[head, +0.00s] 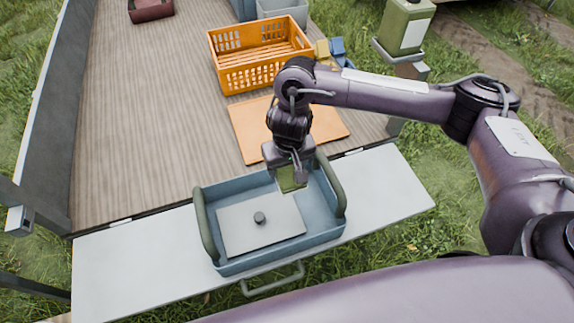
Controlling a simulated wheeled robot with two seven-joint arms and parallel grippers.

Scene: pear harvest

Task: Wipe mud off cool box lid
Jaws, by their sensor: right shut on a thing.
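A blue open-topped box (270,262) with green side handles stands on the pale tailgate. A flat grey lid (236,222) lies inside it, with a small dark round knob (259,218) at its middle. I see no clear mud on the lid; part of it may be hidden. My right gripper (289,172) points down over the box's far right part, shut on a yellow-green sponge-like block (292,180). I cannot tell whether the block touches the lid. My left gripper is not in view.
An orange crate (240,77) and an orange board (246,130) lie on the wooden truck bed behind the box. A green canister (402,27) stands at the far right. The pale tailgate (130,270) is clear on both sides of the box.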

